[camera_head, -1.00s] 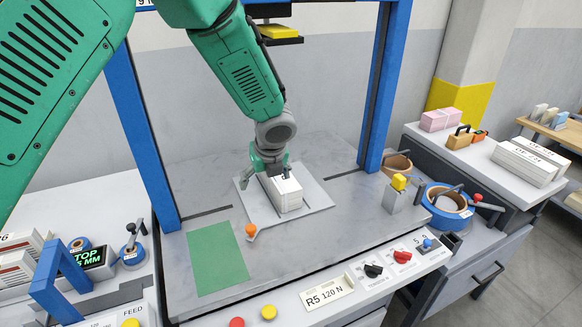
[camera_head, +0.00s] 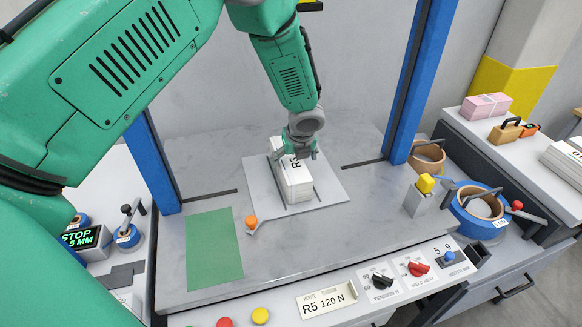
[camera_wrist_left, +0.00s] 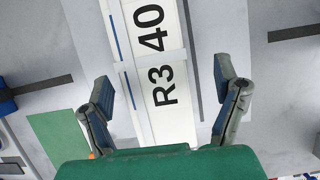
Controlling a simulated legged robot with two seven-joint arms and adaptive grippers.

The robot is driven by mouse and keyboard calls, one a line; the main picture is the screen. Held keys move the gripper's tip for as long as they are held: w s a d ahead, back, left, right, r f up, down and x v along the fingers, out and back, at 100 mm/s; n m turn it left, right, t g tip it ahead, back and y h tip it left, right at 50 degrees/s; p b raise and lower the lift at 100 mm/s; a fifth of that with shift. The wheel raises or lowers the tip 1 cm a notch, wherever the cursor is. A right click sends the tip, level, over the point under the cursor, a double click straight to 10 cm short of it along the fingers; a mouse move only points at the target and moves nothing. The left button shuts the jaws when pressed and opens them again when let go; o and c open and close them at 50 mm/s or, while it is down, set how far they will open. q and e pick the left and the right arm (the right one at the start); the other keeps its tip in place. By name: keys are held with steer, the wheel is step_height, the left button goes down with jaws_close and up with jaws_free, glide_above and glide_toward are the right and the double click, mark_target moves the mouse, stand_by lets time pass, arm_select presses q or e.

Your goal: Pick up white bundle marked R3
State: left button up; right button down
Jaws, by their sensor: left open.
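The white bundle marked R3 (camera_head: 293,182) stands on a pale square plate (camera_head: 327,187) in the middle of the grey work table. In the left wrist view the bundle (camera_wrist_left: 160,75) shows its label "R3 40" between my open fingers. My left gripper (camera_head: 300,151) is open above the bundle's far end and hides part of its top. In the wrist view the left gripper's fingers (camera_wrist_left: 163,95) stand on either side of the bundle, with a gap on both sides. My right gripper is not in view.
Blue posts (camera_head: 410,85) frame the table at left and right. A green mat (camera_head: 213,247) and an orange-knobbed lever (camera_head: 251,221) lie to the left of the plate. Blue tape rolls (camera_head: 478,206) and a yellow-topped block (camera_head: 421,192) stand at right. A pink bundle (camera_head: 486,105) sits on the right bench.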

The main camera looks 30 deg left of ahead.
arm_select(q)
steer(key=shift+s+a+f, duration=0.1)
steer(key=shift+a+f, duration=0.05)
steer(key=shift+a, duration=0.1)
steer(key=x, duration=0.4)
steer(key=shift+a+f+p, duration=0.15)
steer(key=shift+f+p, duration=0.05)
steer(key=shift+p, duration=0.2)
steer(key=shift+r, duration=0.1)
steer(key=c, duration=1.8)
steer(key=shift+r, duration=0.1)
